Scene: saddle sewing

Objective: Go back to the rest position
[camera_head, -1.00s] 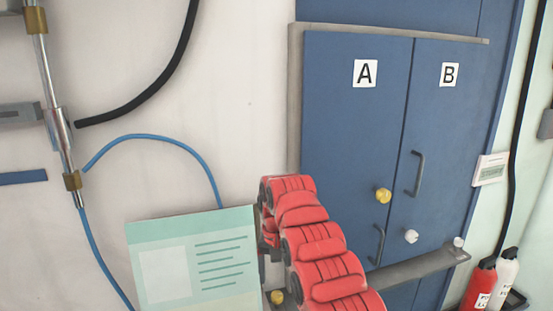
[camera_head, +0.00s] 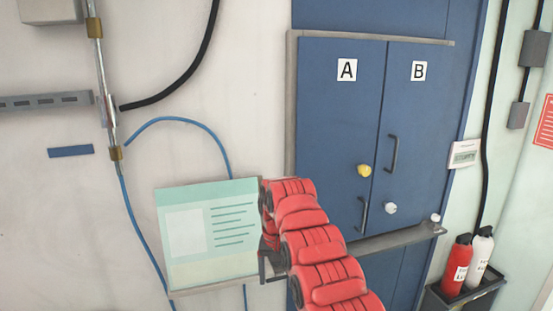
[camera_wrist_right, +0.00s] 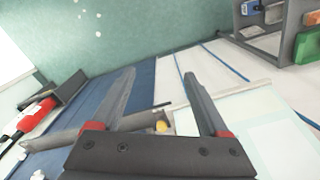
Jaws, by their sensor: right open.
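My right arm reaches up from the bottom of the head view as a chain of red segments. My right gripper (camera_head: 272,268) is small and dark at its far end, partly hidden by the arm, in front of the wall beside the blue cabinet. In the right wrist view my right gripper (camera_wrist_right: 163,103) shows two grey fingers spread apart with nothing between them. My left gripper is in neither view.
A blue cabinet (camera_head: 335,120) with doors A and B stands behind the arm, with a grey ledge (camera_head: 400,240) below. A green-and-white poster (camera_head: 205,262) is just left of the arm. Red (camera_head: 457,265) and white (camera_head: 479,258) extinguishers stand at right. Pipes and cables run along the wall.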

